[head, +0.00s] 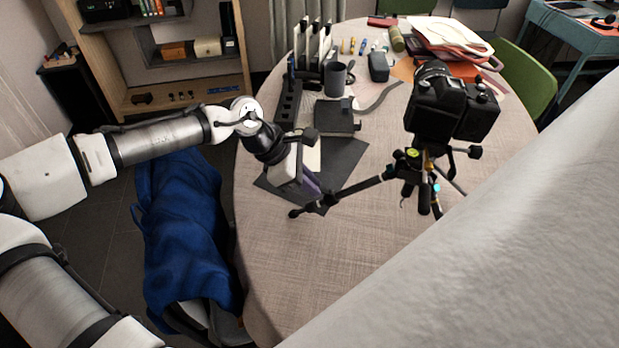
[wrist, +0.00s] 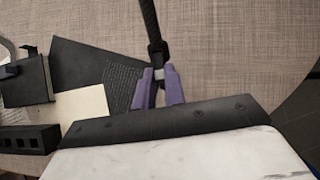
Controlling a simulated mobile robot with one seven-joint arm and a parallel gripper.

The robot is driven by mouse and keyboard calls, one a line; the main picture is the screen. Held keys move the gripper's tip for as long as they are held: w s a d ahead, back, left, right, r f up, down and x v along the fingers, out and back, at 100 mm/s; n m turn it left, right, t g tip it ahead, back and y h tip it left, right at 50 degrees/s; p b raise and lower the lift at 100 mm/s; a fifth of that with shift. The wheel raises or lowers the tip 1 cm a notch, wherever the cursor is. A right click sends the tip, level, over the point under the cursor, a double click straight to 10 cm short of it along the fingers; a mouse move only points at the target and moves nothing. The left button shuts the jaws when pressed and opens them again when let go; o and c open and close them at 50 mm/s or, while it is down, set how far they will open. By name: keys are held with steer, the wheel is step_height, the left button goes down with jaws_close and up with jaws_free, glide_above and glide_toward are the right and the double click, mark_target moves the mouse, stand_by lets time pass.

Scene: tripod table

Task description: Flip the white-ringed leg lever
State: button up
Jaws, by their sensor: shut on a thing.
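A black tripod (head: 425,165) with a camera (head: 440,105) on top stands on the round table. One of its legs (head: 360,188) reaches left and down towards my gripper (head: 322,200). In the wrist view the leg (wrist: 149,22) comes down from the top to a dark lever joint (wrist: 157,52) at the purple fingertips of my gripper (wrist: 158,88). My gripper is shut on the lever at this joint, with a small pale patch between the fingertips. The fingers hide much of the lever. I cannot make out a full white ring or which way the lever points.
A dark mat (head: 343,160) lies beneath and beside my gripper. A black box (head: 337,115), a mug (head: 336,78) and a long black block (head: 289,104) stand behind it. The table (head: 300,270) is clear in front. A blue-covered chair (head: 185,235) stands at the left.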

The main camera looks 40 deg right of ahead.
steer(key=shift+o, duration=0.2)
steer(key=shift+s+d+r+p, duration=0.3)
steer(key=shift+r+p, duration=0.25)
steer(key=shift+p, duration=0.8)
stand_by(0.4)
steer(key=shift+s+d+r+p, duration=0.2)
steer(key=shift+d+r+p, duration=0.1)
steer(key=shift+p, duration=0.65)
steer(key=shift+c, duration=0.2)
stand_by(0.4)
steer(key=shift+f, duration=0.1)
steer(key=o, duration=0.5)
steer(key=shift+w, duration=0.1)
steer(key=p+v, duration=0.5)
steer(key=v, duration=0.1)
stand_by(0.8)
stand_by(0.4)
